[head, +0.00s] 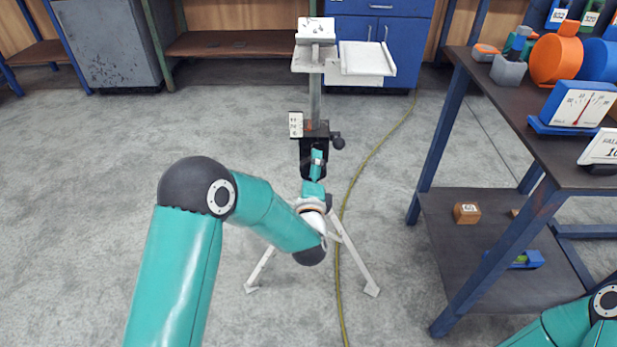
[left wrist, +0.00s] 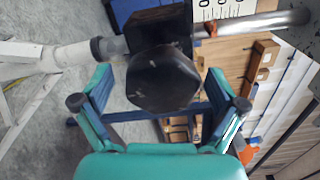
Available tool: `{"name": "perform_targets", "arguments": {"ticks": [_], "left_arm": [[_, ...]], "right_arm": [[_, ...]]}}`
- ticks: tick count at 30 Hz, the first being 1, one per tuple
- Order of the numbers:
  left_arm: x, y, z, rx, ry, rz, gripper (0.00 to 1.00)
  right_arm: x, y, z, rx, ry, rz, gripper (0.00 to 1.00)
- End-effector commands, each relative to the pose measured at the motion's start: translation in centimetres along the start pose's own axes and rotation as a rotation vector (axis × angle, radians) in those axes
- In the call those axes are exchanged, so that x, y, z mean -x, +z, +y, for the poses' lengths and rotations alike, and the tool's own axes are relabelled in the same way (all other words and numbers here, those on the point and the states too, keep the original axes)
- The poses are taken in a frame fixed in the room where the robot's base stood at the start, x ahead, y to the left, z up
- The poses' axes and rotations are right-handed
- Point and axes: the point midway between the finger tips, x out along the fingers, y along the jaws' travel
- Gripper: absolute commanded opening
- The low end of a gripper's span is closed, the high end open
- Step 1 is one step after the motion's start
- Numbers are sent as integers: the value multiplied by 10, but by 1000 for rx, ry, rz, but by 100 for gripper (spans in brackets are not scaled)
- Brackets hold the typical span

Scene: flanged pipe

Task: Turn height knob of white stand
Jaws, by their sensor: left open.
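The white stand (head: 315,95) rises in the middle of the head view, with a top plate, a grey post and splayed white legs. A dark clamp block (head: 316,130) with a white scale label (head: 296,125) sits on the post. In the left wrist view, a black faceted knob (left wrist: 163,78) faces me, just beyond and between the finger tips. My left gripper (left wrist: 162,97) is open, one finger on each side of the knob, with visible gaps. In the head view, my left gripper (head: 317,160) is small and partly covers the clamp. My right gripper is out of view.
A dark-topped table (head: 545,130) with blue legs stands at the right, holding gauges and an orange flanged part (head: 556,58). A yellow cable (head: 352,185) runs along the floor beside the stand. Blue cabinets (head: 380,28) stand behind. The floor at left is clear.

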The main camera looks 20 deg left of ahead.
Motion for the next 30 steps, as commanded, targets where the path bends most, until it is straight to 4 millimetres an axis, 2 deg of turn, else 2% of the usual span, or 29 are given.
{"name": "perform_targets", "arguments": {"ticks": [5,15,19,24,30], "left_arm": [[16,-1,0,-1,1,3,96],[82,-1,1,-2,2,6,96],[104,-1,1,-2,2,5,96],[118,0,2,-1,1,2,96],[121,0,2,0,1,1,96]], "right_arm": [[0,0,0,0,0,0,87],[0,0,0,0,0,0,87],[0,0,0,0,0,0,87],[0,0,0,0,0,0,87],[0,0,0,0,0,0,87]]}}
